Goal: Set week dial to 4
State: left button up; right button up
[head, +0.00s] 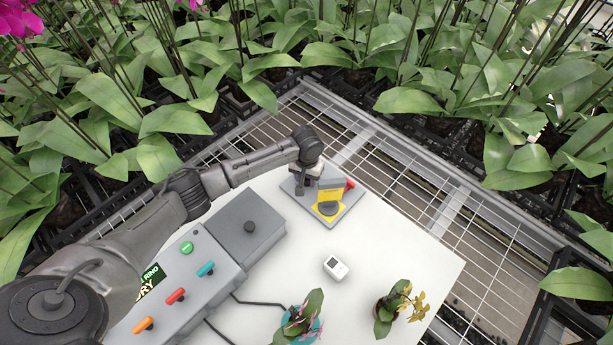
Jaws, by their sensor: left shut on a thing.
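A small device with a grey base plate (345,209) stands at the back of the white table. It has a yellow part (328,196) with a dark round disc (327,208) on it and a red knob (349,184) at its right side. My left gripper (303,186) reaches down at the device's left rear and is shut on a small part there. The wrist and its small size hide which part it is. No dial numbers are legible, and I cannot tell which part is the week dial. My right gripper is out of view.
A small white device (336,268) and two potted plants (302,318) (391,308) are at the front. The right side of the white table (420,255) is clear.

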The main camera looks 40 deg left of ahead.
pick_arm(q)
jog(key=shift+r+m+p, duration=0.25)
jog(key=shift+m+p, duration=0.35)
jog(key=shift+p, duration=0.45)
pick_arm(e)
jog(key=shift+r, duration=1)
pick_arm(q)
jog(key=m+p, duration=0.2)
jog(key=shift+m+p, duration=0.3)
jog(key=shift+p, duration=0.1)
jog(key=m+p, duration=0.2)
jog(key=m, duration=0.1)
jog(key=shift+m, duration=0.3)
jog(key=m+p, duration=0.2)
jog(key=m, duration=0.2)
jog(key=shift+f, duration=0.15)
jog(key=m, duration=0.3)
jog(key=shift+m, duration=0.6)
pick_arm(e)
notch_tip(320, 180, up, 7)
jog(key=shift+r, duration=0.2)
pick_arm(q)
jog(key=shift+p, duration=0.3)
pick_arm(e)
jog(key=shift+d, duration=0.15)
pick_arm(q)
jog(key=o, duration=0.9)
jog(key=shift+f, duration=0.1)
